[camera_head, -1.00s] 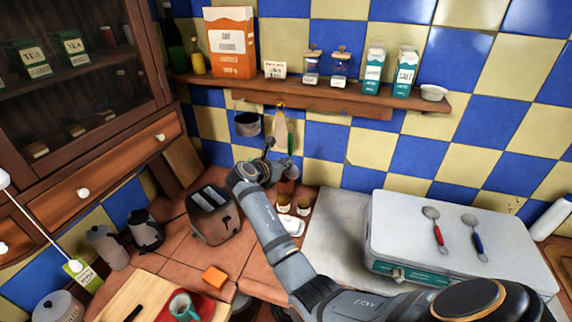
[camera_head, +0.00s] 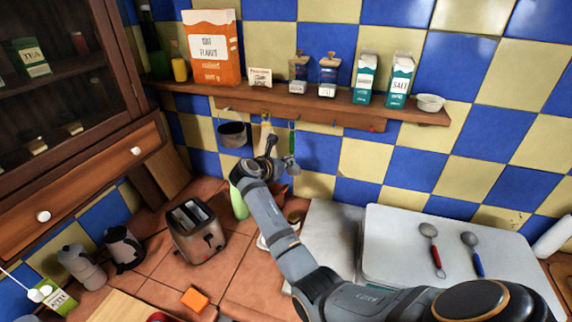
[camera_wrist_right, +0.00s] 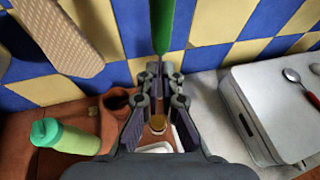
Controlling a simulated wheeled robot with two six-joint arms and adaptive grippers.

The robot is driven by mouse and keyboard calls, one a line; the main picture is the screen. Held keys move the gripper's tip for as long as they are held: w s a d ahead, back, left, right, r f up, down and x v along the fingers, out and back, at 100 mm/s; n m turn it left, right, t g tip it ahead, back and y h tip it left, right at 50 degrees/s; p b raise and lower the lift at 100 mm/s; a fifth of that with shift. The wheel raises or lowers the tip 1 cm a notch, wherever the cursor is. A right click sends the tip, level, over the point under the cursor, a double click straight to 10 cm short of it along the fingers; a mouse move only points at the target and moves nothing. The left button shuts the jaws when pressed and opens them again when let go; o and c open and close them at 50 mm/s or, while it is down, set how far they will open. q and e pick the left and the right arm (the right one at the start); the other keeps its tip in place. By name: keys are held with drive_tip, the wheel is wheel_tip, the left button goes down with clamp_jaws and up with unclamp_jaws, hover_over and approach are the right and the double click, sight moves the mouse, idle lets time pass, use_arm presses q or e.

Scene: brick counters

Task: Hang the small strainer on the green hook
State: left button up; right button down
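A utensil with a long green handle (camera_head: 291,139) hangs below the shelf rail; the handle also shows in the right wrist view (camera_wrist_right: 163,22). I cannot make out a green hook for certain. My right gripper (camera_head: 279,157) is open, its fingers apart, just below and in front of the handle. In the right wrist view, the handle points down towards the gap between the fingertips (camera_wrist_right: 162,72). My left gripper is not in view.
A wooden shelf (camera_head: 422,117) with boxes and jars runs above. A wooden board (camera_wrist_right: 58,38) hangs left of the green handle. A light green bottle (camera_wrist_right: 66,138) stands below left. A white box (camera_head: 390,225) with two spoon-like utensils stands right. A toaster (camera_head: 196,230) is left.

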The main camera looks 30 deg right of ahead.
drive_tip(key=shift+x, duration=1.05)
drive_tip(key=shift+w+d+r, duration=0.2)
drive_tip(key=shift+w+d, duration=0.15)
drive_tip(key=shift+w, duration=0.1)
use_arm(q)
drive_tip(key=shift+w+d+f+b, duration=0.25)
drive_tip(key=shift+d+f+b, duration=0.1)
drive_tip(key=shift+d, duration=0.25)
use_arm(e)
drive_tip(key=w+d, duration=0.1)
drive_tip(key=d, duration=0.1)
drive_tip(key=w+d+f, duration=0.1)
drive_tip(key=w+d, duration=0.1)
drive_tip(key=shift+w+f, duration=0.15)
drive_tip(key=shift+w, duration=0.1)
drive_tip(key=c, duration=2)
unclamp_jaws()
drive_tip(key=o, duration=0.6)
drive_tip(key=shift+c, duration=0.2)
